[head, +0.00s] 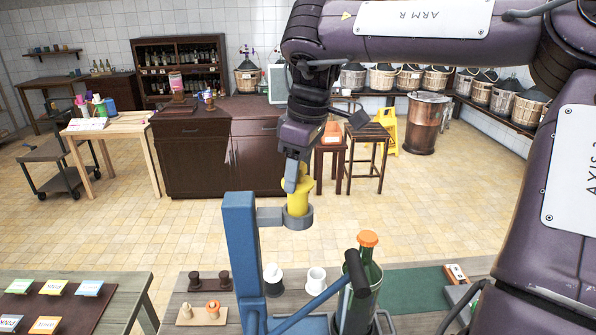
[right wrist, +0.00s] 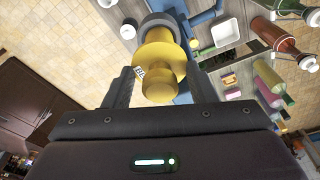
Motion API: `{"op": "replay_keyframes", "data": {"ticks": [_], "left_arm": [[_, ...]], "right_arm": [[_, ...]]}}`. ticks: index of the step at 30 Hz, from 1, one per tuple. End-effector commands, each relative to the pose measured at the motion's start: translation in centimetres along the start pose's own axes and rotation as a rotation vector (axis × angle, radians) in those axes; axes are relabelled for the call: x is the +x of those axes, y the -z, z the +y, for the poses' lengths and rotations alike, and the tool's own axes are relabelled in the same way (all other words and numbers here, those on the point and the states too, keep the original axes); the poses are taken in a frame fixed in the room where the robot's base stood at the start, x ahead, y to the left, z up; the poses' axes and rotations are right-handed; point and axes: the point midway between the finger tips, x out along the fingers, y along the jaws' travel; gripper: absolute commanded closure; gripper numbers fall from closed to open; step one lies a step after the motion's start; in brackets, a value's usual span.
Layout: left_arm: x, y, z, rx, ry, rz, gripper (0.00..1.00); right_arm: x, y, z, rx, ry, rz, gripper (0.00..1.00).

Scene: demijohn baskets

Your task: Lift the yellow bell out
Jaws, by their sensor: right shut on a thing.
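The yellow bell (head: 298,203) sits upright in the grey ring (head: 299,221) on the arm of a blue stand (head: 240,245). My right gripper (head: 295,184) comes down from above and is shut on the bell's top knob. In the right wrist view the bell (right wrist: 160,55) shows between the two fingers (right wrist: 160,90), with the grey ring (right wrist: 157,20) beyond its flange. The bell's lower part is hidden inside the ring. My left gripper is not in view.
A green bottle with an orange cap (head: 368,239) stands right of the blue lever (head: 318,303). White cups, dark spools and a wooden board (head: 202,314) are on the workbench. A table with coloured cards (head: 88,288) is at left. Open floor lies behind the bench.

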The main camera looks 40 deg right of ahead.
Motion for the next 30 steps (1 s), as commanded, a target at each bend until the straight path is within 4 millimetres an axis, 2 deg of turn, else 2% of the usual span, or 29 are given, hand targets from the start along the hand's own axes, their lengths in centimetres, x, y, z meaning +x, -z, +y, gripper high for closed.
{"op": "replay_keyframes", "data": {"ticks": [14, 23, 30], "left_arm": [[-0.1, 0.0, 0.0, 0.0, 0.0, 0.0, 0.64], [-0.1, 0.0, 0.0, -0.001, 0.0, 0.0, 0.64], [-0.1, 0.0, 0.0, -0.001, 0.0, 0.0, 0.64]], "right_arm": [[-0.4, 0.1, 0.0, -0.018, 0.002, 0.001, 0.75], [-1.8, 0.3, 0.0, -0.017, 0.001, 0.001, 0.75], [-1.8, 0.3, 0.0, -0.017, 0.003, 0.001, 0.75]]}}
